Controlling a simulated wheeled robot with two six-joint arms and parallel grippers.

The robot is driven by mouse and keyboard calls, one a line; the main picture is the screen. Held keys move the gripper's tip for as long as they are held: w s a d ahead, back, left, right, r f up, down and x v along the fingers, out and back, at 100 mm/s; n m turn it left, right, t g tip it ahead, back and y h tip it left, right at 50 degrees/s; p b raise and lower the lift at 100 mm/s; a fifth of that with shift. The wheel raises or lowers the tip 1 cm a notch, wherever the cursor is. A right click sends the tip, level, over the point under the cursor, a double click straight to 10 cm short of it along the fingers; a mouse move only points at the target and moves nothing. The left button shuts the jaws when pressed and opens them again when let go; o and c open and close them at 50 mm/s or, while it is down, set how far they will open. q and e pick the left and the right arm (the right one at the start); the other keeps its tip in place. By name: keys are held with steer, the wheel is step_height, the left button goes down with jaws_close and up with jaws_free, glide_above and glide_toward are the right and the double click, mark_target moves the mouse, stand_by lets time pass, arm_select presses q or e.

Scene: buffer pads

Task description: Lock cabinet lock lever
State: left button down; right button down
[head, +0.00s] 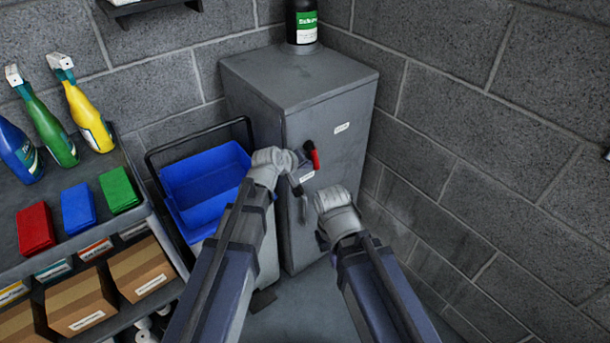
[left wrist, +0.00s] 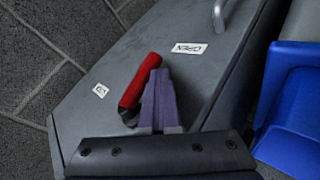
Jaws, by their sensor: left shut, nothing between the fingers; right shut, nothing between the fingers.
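The grey cabinet (head: 325,112) stands in the corner. Its red lock lever (head: 314,156) is on the door and slants downward, its free end toward a label (head: 306,177) that reads OPEN in the left wrist view (left wrist: 189,48). My left gripper (head: 303,163) is shut and empty beside the lever, on its left. In the left wrist view the shut fingers (left wrist: 158,98) lie close along the red lever (left wrist: 139,82); I cannot tell if they touch. My right gripper (head: 319,208) is shut and empty, lower, near the door handle; its fingertips are hard to make out.
A second label (head: 341,128) sits above the lever. A blue bucket (head: 205,184) stands left of the cabinet. A shelf (head: 88,238) with spray bottles, coloured pads and cardboard boxes is at the left. A dark bottle (head: 302,22) stands on the cabinet. A block wall (head: 480,160) closes the right.

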mark_target(315, 160)
arm_select(q)
steer(key=shift+w+d+n+t+h+b, duration=0.25)
steer(key=shift+w+d+t+h+b, duration=0.75)
steer(key=shift+b, duration=0.85)
steer(key=shift+w+d+n+t+h+b, duration=0.25)
steer(key=shift+w+d+t+h+b, duration=0.75)
steer(key=shift+b, duration=0.8)
steer(key=shift+s+d+g+y, duration=0.15)
steer(key=shift+g+y, duration=0.15)
